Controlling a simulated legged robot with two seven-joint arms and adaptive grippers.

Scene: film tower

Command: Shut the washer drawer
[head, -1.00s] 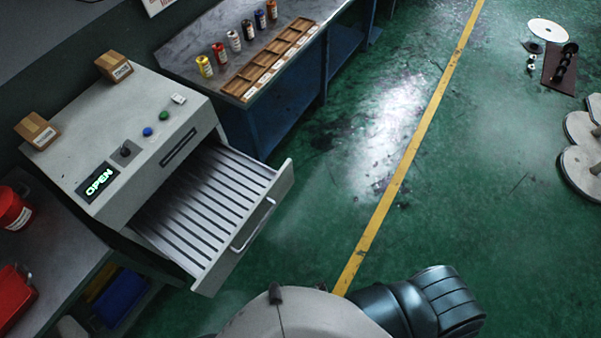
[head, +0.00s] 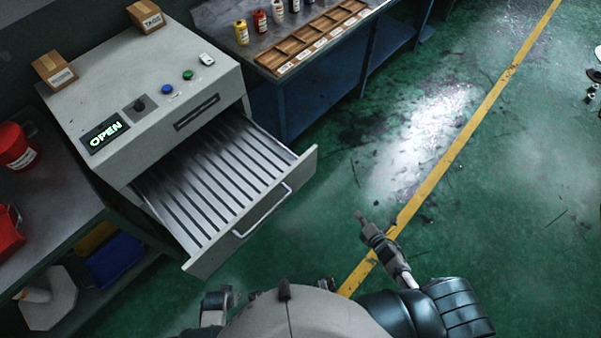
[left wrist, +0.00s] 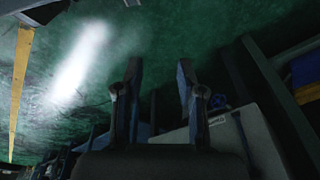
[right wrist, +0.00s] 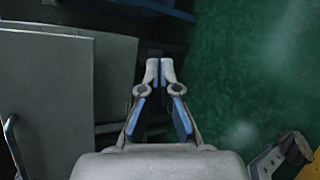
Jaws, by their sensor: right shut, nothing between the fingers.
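The washer (head: 175,62) is a pale grey box at the left of the head view, with a green OPEN display (head: 105,134). Its drawer (head: 215,255) is pulled out and shows a slatted metal bed and a bar handle (head: 262,212) on its front. My right gripper (head: 361,216) is to the right of the drawer front, apart from it. In the right wrist view its fingertips (right wrist: 160,72) meet and hold nothing. A grey panel, likely the drawer front, stands to their left. My left gripper (left wrist: 160,72) has its fingers apart and empty; its arm shows low in the head view.
Two small boxes (head: 55,71) sit on the washer. A blue bench (head: 310,95) with a wooden tray (head: 312,40) and several small bottles stands behind to the right. Red containers (head: 15,147) are on the left bench. Green floor right of the drawer is clear.

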